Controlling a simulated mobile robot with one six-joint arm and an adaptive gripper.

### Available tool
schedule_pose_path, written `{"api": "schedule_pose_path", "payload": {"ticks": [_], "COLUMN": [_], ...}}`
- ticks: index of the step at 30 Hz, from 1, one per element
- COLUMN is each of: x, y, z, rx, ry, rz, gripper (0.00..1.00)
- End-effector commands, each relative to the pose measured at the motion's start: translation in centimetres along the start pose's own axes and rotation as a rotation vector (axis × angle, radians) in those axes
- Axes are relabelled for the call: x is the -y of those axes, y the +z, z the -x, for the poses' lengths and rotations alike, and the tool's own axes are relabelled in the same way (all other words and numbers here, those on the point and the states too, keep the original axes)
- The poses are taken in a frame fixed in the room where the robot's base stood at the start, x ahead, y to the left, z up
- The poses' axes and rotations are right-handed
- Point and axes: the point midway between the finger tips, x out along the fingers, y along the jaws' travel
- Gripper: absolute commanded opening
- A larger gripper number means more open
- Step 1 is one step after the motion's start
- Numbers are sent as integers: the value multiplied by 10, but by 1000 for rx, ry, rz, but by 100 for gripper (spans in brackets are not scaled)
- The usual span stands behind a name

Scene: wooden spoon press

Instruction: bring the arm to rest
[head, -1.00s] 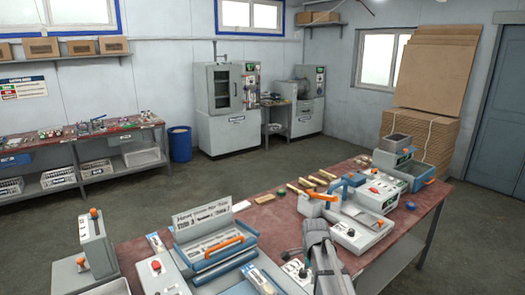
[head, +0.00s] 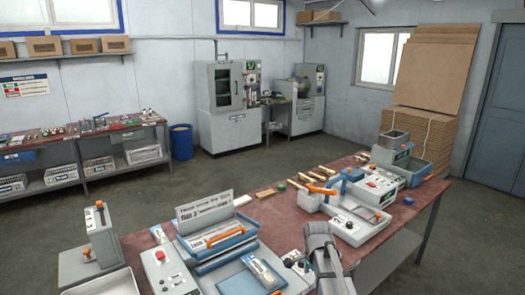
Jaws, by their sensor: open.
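My arm's grey end section (head: 322,255) rises from the bottom edge, right of centre, in front of the red-brown bench (head: 130,243). My gripper (head: 298,265) is a small dark shape at its left side, low over the near part of the bench. It is open, and I see nothing held in it. Its fingertips are small and partly hidden by the arm. The press machine (head: 352,227), with an orange handle, stands just beyond and to the right.
A blue tray (head: 232,287) with a packet and a blue-grey case (head: 215,247) with an orange handle lie left of the arm. Wooden pieces (head: 265,193) lie behind. A fixture (head: 100,235) stands at the left. A grey floor (head: 215,180) is open beyond the bench.

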Motion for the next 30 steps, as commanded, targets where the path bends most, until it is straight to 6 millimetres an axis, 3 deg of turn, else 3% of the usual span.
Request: {"api": "schedule_pose_path", "payload": {"ticks": [8, 24, 30], "x": [-27, -108, -128], "y": [9, 36, 43], "z": [-12, -43, -50], "rx": [0, 0, 0], "ry": [0, 0, 0], "rz": [208, 931, 1128], "gripper": [79, 79, 79]}}
